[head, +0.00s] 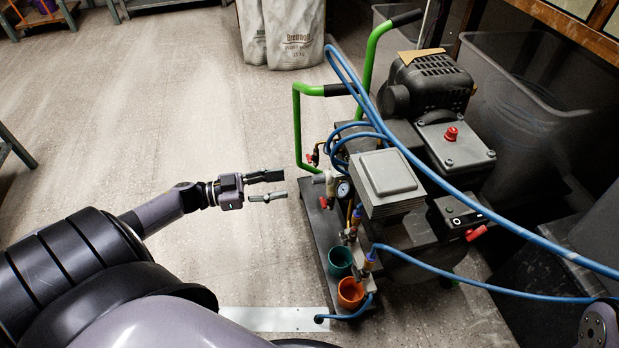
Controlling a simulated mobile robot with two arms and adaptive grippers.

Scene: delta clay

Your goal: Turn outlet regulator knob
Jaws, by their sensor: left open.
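The compressor (385,185) stands on a dark wheeled base with green handles. On its near side are a small round pressure gauge (344,190), small fittings and red-handled valves. A pale cylindrical fitting (329,182) sits just left of the gauge. I cannot tell for certain which fitting is the outlet regulator knob. My left gripper (284,185) is open and empty, its fingers pointing right toward these fittings. It appears short of them, with a gap between. My right gripper is out of view; only a bit of that arm shows at the lower right edge.
Blue hoses (470,203) loop over the compressor and run right. A green cup (340,262) and an orange cup (351,293) sit at its front. A large dark bin (530,100) stands behind, sacks (293,35) at the back. The floor left of it is clear.

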